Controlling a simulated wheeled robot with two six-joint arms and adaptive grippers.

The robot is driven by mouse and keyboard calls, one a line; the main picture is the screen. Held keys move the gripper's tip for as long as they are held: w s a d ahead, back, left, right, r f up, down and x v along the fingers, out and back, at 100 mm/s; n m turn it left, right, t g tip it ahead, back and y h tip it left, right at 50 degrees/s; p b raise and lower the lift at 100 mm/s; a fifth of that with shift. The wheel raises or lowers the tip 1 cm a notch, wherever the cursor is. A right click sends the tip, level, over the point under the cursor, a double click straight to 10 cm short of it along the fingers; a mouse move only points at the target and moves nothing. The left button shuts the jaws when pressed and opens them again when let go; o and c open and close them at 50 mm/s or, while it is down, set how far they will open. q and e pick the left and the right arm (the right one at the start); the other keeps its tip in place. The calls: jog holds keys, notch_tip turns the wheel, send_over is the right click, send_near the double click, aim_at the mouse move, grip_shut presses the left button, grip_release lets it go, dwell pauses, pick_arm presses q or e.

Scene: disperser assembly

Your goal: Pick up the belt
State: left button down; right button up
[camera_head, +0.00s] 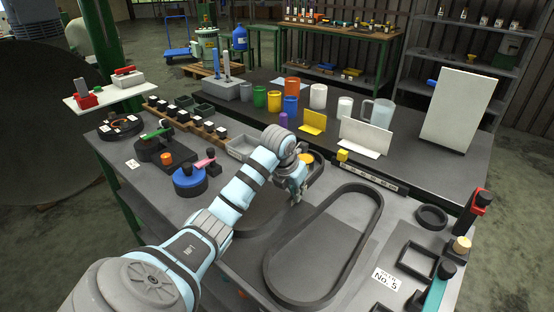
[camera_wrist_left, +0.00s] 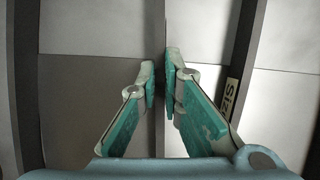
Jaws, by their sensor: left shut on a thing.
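Two dark oval loops that look like belts lie on the grey worktop in the head view. The large belt (camera_head: 274,263) lies in full view right of my left gripper. The other belt (camera_head: 262,232) is partly hidden behind my left arm. My left gripper (camera_head: 297,197) points down over this second loop's right side. In the left wrist view my left gripper (camera_wrist_left: 160,85) is shut on a thin dark strip (camera_wrist_left: 157,25) running between its fingertips, which appears to be the belt's edge. My right gripper is not in view.
Coloured cups (camera_head: 275,101) and a glass jug (camera_head: 378,112) stand at the back, with yellow and white upright plates. A blue round part (camera_head: 189,182) lies left of my arm. A black square frame (camera_head: 417,260) and red-handled tools are at the right.

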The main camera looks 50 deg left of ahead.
pick_arm(q)
jog(key=shift+r, duration=0.1)
notch_tip(320, 180, up, 20)
jog(key=p, duration=1)
dwell(0.4)
